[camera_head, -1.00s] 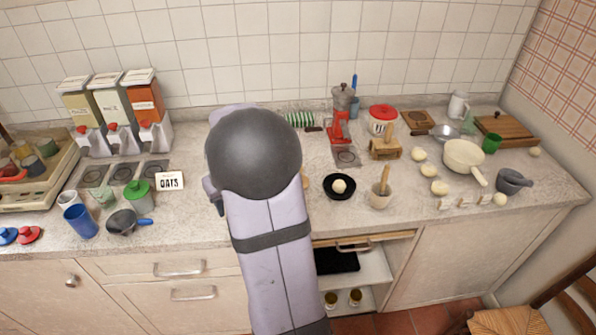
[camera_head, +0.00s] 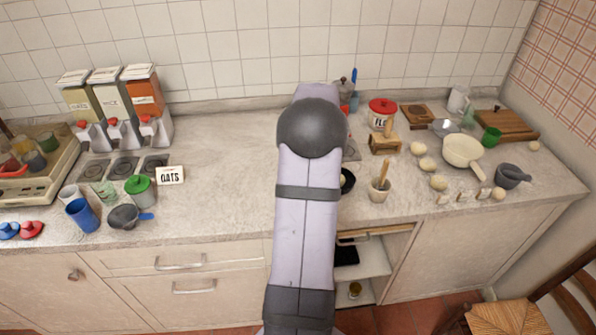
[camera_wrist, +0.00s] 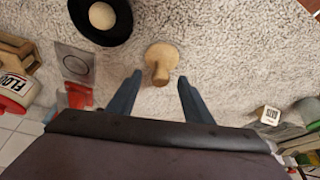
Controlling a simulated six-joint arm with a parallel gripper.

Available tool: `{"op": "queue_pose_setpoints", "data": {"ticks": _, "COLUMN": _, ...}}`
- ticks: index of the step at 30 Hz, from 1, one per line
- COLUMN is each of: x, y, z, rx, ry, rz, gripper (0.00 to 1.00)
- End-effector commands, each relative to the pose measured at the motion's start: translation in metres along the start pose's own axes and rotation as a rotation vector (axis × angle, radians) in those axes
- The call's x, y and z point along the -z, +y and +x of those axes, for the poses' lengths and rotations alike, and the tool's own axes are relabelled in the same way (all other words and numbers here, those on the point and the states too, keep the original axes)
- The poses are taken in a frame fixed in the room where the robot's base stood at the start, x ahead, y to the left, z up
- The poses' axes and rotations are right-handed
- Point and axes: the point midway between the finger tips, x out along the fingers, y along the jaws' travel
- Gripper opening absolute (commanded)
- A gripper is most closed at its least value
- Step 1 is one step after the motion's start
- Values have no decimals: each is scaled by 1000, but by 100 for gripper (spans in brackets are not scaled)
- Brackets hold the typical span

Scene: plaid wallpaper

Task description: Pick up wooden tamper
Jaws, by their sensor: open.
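The wooden tamper (camera_wrist: 161,62) is on the speckled counter in the wrist view, with a wide round head and a short handle toward me. My gripper (camera_wrist: 160,79) is open and empty, with its two dark fingers apart. The tamper shows between and just beyond the fingertips, and no finger appears to touch it. The height gap between them is hard to tell. In the head view my arm hides the tamper and the gripper.
A black dish (camera_wrist: 116,30) with a pale ball lies near the tamper. Counter left of my arm (camera_head: 230,165) is clear.

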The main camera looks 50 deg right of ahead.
Motion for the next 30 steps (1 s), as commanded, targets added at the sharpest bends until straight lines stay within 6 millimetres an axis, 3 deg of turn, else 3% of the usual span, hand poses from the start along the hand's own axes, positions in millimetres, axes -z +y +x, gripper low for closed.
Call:
{"op": "queue_pose_setpoints", "data": {"ticks": 8, "x": 2, "y": -1, "z": 7, "rx": 2, "ry": -1, "rz": 0, "gripper": 46}}
{"op": "queue_pose_setpoints", "data": {"ticks": 21, "x": 6, "y": -2, "z": 49, "rx": 0, "ry": 0, "rz": 0, "gripper": 46}}
{"op": "queue_pose_setpoints", "data": {"ticks": 30, "x": 5, "y": -2, "z": 53, "rx": 0, "ry": 1, "rz": 0, "gripper": 46}}
